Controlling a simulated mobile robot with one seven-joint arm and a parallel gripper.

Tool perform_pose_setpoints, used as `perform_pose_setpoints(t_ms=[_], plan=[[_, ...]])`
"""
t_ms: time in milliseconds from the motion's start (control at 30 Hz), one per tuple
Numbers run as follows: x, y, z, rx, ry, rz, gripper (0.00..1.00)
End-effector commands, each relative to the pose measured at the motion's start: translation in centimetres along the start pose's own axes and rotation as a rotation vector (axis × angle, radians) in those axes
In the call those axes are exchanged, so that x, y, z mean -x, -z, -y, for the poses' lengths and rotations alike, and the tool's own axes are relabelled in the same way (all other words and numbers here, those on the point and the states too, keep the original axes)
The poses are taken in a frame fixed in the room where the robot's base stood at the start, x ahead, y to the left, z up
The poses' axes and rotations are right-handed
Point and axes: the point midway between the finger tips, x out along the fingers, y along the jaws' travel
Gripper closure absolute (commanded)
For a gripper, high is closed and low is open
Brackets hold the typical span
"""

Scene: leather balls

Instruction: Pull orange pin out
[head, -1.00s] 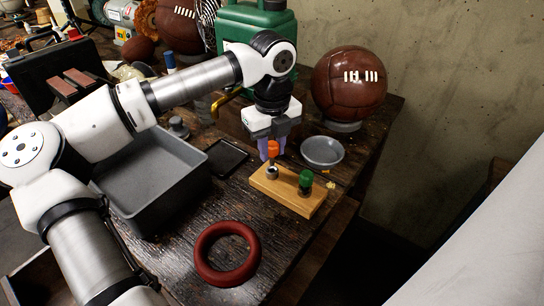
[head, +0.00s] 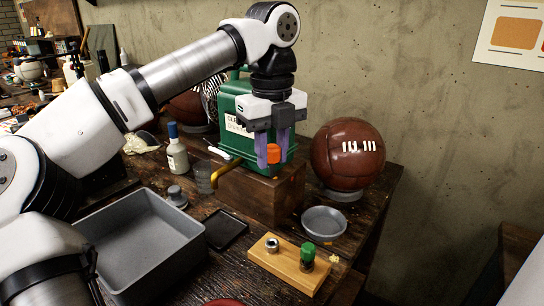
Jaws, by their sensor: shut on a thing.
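The orange pin (head: 274,154) is held up in the air between the purple fingers of my gripper (head: 271,155), which is shut on it. It is above and apart from the wooden block (head: 283,272), in front of the green canister. The pin's lower part is hard to make out against the brown box behind. The block lies on the workbench. An open metal ring (head: 271,245) shows at its left end, and a green-topped pin (head: 307,253) stands upright at its right end.
The green canister (head: 237,118) stands behind.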

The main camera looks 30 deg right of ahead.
Motion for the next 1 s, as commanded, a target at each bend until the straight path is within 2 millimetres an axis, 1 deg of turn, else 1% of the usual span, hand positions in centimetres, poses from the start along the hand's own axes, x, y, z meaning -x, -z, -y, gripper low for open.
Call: perform_pose_setpoints(t_ms=[100,1000], plan=[[-0.6,0.0,0.0,0.0,-0.001,0.0,0.94],[-3.8,0.0,0.0,0.001,0.0,0.0,0.94]])
